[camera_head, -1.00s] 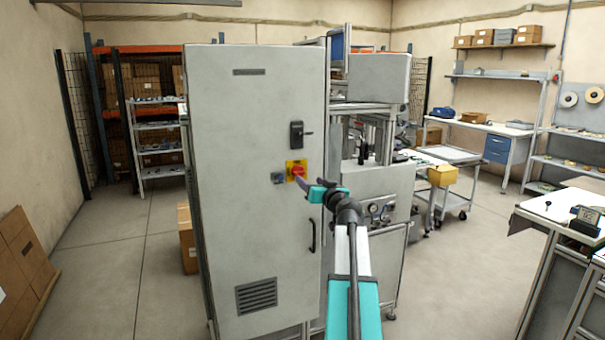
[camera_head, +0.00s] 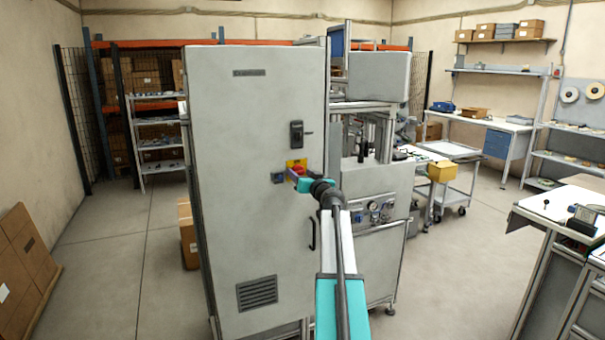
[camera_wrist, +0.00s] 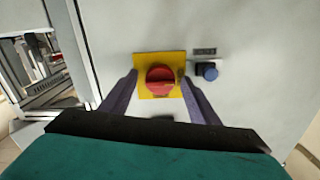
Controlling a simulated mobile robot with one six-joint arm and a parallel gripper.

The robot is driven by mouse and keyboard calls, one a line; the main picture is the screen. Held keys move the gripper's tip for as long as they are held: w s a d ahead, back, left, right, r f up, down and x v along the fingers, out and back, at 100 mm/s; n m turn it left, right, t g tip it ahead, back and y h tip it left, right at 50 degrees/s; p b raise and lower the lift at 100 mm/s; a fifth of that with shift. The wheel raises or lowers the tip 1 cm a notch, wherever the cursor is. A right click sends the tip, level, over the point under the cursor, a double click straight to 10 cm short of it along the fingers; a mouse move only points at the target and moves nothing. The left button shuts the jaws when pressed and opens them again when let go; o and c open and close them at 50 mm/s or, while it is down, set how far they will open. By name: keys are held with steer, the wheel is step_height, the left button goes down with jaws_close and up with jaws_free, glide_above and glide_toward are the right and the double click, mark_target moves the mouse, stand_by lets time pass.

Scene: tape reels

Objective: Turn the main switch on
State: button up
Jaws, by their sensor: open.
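The main switch is a red rotary knob (camera_wrist: 160,79) on a yellow plate (camera_wrist: 145,90), fixed to the front of a grey cabinet (camera_head: 250,220). In the head view the red knob (camera_head: 298,170) is partly covered by my gripper (camera_head: 296,177). In the wrist view my gripper (camera_wrist: 158,78) is open, with one dark finger on each side of the knob. The fingertips are close to the yellow plate. Whether they touch the knob, I cannot tell.
A blue button (camera_wrist: 208,71) with a small label sits beside the yellow plate. A black door lock (camera_head: 297,133) is above the switch and a black handle (camera_head: 312,234) below it. A machine with gauges (camera_head: 376,210) adjoins the cabinet at the right.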

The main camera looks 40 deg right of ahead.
steer(key=shift+w, duration=0.1)
steer(key=c, duration=1)
steer(key=shift+d, duration=0.5)
steer(key=shift+c, duration=0.2)
steer(key=shift+a+r, duration=0.1)
steer(key=shift+a, duration=0.25)
